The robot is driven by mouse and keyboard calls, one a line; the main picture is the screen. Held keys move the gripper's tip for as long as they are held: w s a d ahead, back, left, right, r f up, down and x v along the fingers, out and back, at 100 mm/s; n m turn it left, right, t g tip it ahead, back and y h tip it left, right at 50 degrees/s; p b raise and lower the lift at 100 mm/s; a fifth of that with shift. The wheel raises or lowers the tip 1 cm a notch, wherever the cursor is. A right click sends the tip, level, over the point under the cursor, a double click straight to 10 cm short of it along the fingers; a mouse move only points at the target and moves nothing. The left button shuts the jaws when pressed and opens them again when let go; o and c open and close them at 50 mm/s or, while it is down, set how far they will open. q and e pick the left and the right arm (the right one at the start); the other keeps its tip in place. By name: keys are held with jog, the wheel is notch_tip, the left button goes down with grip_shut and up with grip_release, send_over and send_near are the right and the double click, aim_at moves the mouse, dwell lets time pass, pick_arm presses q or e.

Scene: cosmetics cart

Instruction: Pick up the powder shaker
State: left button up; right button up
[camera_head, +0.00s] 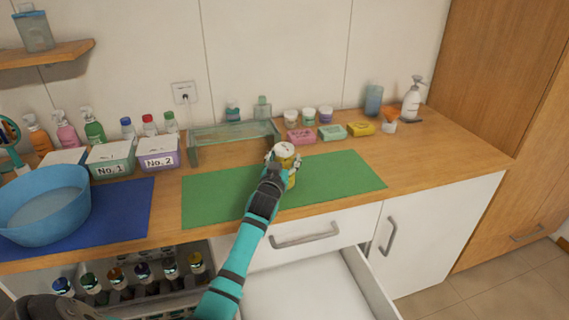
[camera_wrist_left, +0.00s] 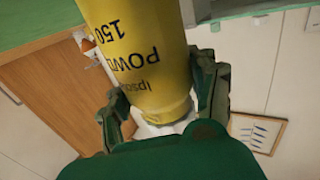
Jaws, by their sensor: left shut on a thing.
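The powder shaker (camera_head: 285,150) has a yellow body and a white cap, and it stands about upright over the green mat (camera_head: 345,177). In the left wrist view the yellow body (camera_wrist_left: 140,45) fills the middle, with dark "POWD" and "150" lettering. My left gripper (camera_head: 281,168) is shut on the shaker, with one finger on each side of its body. I cannot tell whether the shaker's base touches the mat. My right gripper is not in view.
A glass shelf (camera_head: 232,131) stands just behind the shaker. Soap boxes (camera_head: 332,132) and small jars (camera_head: 308,117) are at the back right. A blue basin (camera_head: 45,205) and lidded tubs (camera_head: 110,159) are on the left. An open drawer (camera_head: 310,290) lies below the counter.

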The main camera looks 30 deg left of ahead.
aim_at(285, 149)
pick_arm(q)
jog(key=shift+r, duration=0.45)
notch_tip(285, 149, up, 2)
jog(key=shift+r+b, duration=0.2)
jog(key=shift+b, duration=0.1)
jog(key=s+d+r+b, duration=0.2)
jog(key=s+d, duration=0.9)
jog(key=s, duration=0.1)
jog(key=s+d+f+m+h, duration=0.1)
jog(key=s+d+f+h, duration=0.1)
jog(key=s, duration=0.4)
jog(key=s+d+f+m+h, duration=0.1)
jog(key=s+d+f+h, duration=0.1)
jog(key=s+d+f, duration=0.2)
jog(key=s+d+f+m+t+h, duration=0.1)
jog(key=s+d+f, duration=0.2)
jog(key=s+d, duration=0.3)
jog(key=s, duration=0.3)
jog(key=shift+s+d+f+m+h, duration=0.2)
jog(key=shift+s+f+m+h, duration=0.1)
jog(key=shift+f+m+h, duration=0.1)
